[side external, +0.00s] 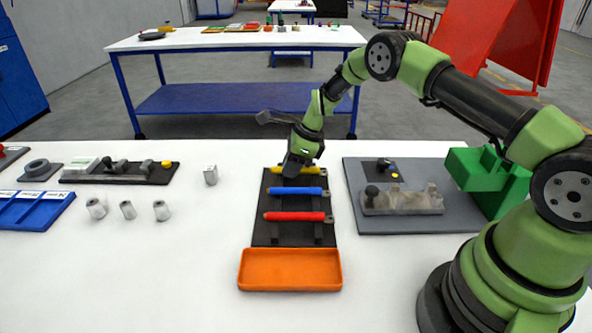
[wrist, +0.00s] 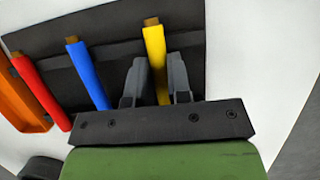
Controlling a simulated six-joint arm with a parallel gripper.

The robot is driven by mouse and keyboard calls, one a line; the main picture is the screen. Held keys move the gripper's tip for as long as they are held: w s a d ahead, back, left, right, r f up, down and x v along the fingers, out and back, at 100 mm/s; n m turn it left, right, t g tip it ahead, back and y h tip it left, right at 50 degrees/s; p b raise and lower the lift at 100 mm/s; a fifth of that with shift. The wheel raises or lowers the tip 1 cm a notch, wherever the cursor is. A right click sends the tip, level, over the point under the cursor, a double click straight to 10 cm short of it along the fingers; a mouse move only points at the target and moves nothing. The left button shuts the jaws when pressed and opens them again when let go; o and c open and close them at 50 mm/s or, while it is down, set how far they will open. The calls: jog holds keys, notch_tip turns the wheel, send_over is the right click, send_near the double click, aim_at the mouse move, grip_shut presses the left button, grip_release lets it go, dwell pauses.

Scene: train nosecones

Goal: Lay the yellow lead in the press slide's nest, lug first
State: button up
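The yellow lead (side external: 297,170) lies across the far end of a black rack (side external: 264,240), with a brown end piece showing in the wrist view (wrist: 151,22). My gripper (side external: 291,168) is down at this lead, near its left part in the side view. In the wrist view my gripper's fingers (wrist: 157,62) stand on either side of the yellow lead, close to it. I cannot tell whether they press on it. The press (side external: 490,180) is green, at the right on a grey plate (side external: 410,222). A pale slide piece (side external: 402,202) lies before it; its nest is too small to make out.
The blue lead (side external: 296,191) and red lead (side external: 294,216) lie on the same rack. An orange tray (side external: 290,286) adjoins its front. Several grey cylinders (side external: 128,210) and a small block (side external: 210,175) stand to the left. The white table between them and the rack is clear.

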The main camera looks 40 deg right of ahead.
grip_shut()
